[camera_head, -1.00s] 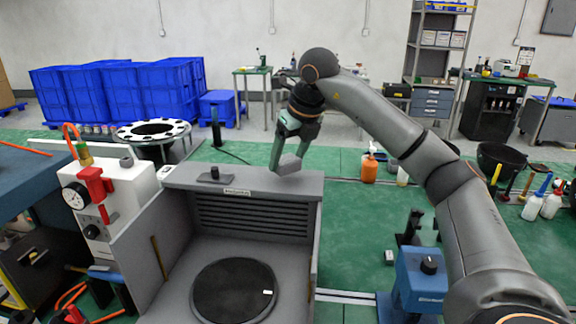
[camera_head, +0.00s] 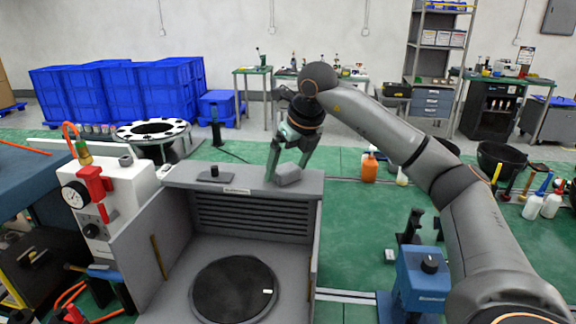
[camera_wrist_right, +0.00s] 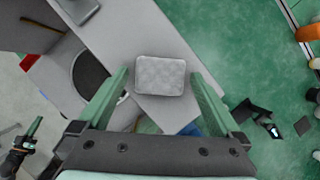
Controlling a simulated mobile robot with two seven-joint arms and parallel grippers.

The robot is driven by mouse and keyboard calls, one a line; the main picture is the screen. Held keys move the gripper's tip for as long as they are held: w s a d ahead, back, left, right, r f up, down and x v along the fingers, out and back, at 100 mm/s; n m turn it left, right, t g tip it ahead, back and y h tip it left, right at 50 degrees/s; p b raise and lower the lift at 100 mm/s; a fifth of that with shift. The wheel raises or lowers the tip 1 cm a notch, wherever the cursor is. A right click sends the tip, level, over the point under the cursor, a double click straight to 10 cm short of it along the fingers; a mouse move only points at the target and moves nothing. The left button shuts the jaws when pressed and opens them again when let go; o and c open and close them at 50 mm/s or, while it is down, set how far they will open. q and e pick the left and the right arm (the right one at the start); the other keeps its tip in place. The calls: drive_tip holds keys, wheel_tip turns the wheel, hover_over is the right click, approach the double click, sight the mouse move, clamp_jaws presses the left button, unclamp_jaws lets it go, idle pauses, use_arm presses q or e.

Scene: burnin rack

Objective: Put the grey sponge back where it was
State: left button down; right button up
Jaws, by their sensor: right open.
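The grey sponge (camera_head: 288,174) lies on the flat top of the grey machine housing (camera_head: 240,181), near its right end. The right wrist view shows the sponge (camera_wrist_right: 160,75) from above, just ahead of the fingers and between their lines. My right gripper (camera_head: 287,175) is over this top, with its green fingers spread around the sponge's place. The right wrist view shows the right gripper (camera_wrist_right: 168,90) open, with a clear gap between the sponge and each finger. My left gripper is not seen in the head view.
A small dark knob piece (camera_head: 214,173) sits on the same top, left of the sponge. A black round plate (camera_head: 233,289) lies in the housing's bay. An orange bottle (camera_head: 370,168) stands on the green floor beyond the housing's right side.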

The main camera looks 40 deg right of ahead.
drive_tip(key=p+v, duration=0.1)
drive_tip(key=v, duration=1.1)
